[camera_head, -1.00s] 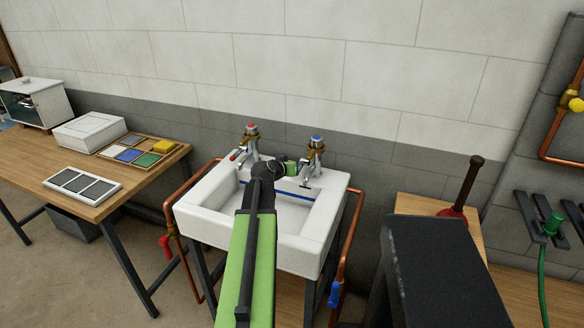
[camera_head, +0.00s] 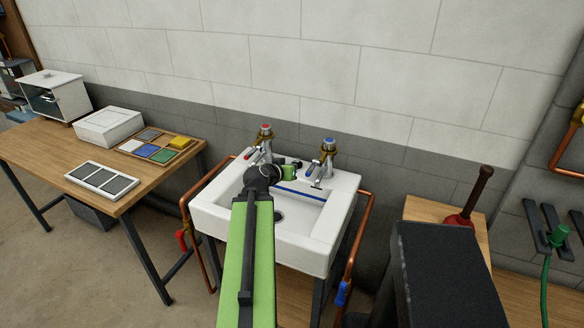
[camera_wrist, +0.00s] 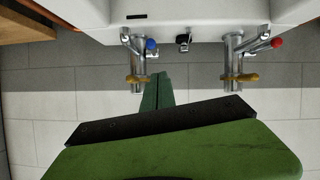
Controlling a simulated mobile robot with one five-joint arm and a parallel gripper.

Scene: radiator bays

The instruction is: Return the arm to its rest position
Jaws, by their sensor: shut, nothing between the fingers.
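My gripper (camera_head: 289,172) is at the end of my green and black arm, which reaches out over the white sink (camera_head: 310,255). It is shut and empty, in front of the gap between the red-topped tap (camera_head: 265,131) and the blue-topped tap (camera_head: 328,144). In the wrist view my gripper (camera_wrist: 157,88) points toward the wall, between the blue-marked tap (camera_wrist: 139,62) and the red-marked tap (camera_wrist: 233,60). I cannot tell how far it is from the taps. My arm hides part of the basin.
A wooden table (camera_head: 45,150) at left holds a white box (camera_head: 109,126), a tray of coloured squares and a panel. Copper pipes (camera_head: 362,240) flank the sink. A plunger (camera_head: 467,205) stands on a wooden surface at right. The wall is close behind.

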